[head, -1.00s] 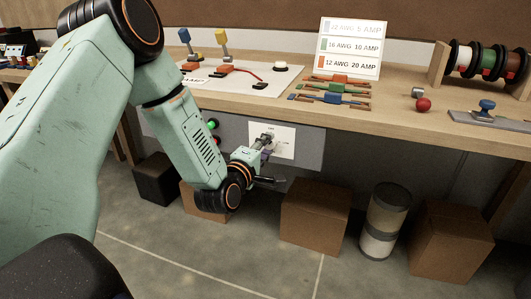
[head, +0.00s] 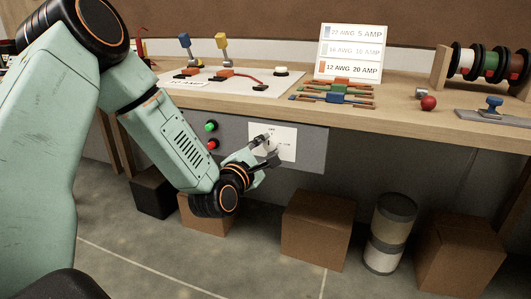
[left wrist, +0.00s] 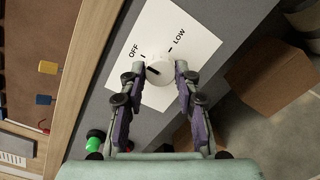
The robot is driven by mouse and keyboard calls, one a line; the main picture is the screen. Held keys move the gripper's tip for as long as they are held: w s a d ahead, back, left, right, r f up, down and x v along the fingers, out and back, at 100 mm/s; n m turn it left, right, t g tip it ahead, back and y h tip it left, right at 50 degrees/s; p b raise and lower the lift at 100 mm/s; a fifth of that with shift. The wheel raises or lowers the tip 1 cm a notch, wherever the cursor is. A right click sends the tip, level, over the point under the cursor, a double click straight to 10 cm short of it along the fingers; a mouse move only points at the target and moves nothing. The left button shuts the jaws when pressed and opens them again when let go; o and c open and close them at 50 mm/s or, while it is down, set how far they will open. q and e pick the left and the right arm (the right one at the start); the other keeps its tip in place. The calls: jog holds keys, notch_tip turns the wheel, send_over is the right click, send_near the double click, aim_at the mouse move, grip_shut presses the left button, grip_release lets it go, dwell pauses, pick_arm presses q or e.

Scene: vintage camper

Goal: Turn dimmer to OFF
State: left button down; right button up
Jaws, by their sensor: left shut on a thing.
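The dimmer knob (left wrist: 160,70) is white and round with a short dark mark on its left side. It sits on a white label plate (left wrist: 196,42) printed OFF and LOW, each word with a tick. The plate (head: 284,140) also shows on the grey panel under the bench in the head view. My left gripper (left wrist: 160,72) is shut on the knob, one finger on each side of it. In the head view my left gripper (head: 265,149) largely hides the knob. My right gripper is in neither current view.
A green button (head: 211,126) and a red button (head: 212,144) are on the panel left of the plate. The wooden bench edge (head: 400,126) overhangs the panel. Cardboard boxes (head: 316,225) and a canister (head: 390,232) stand on the floor below.

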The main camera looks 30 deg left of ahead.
dwell(0.5)
pick_arm(q)
jog(key=c, duration=1)
grip_release()
jog(key=shift+o, duration=0.2)
jog(key=s+d, duration=0.1)
jog(key=s, duration=0.6)
jog(key=shift+s, duration=0.25)
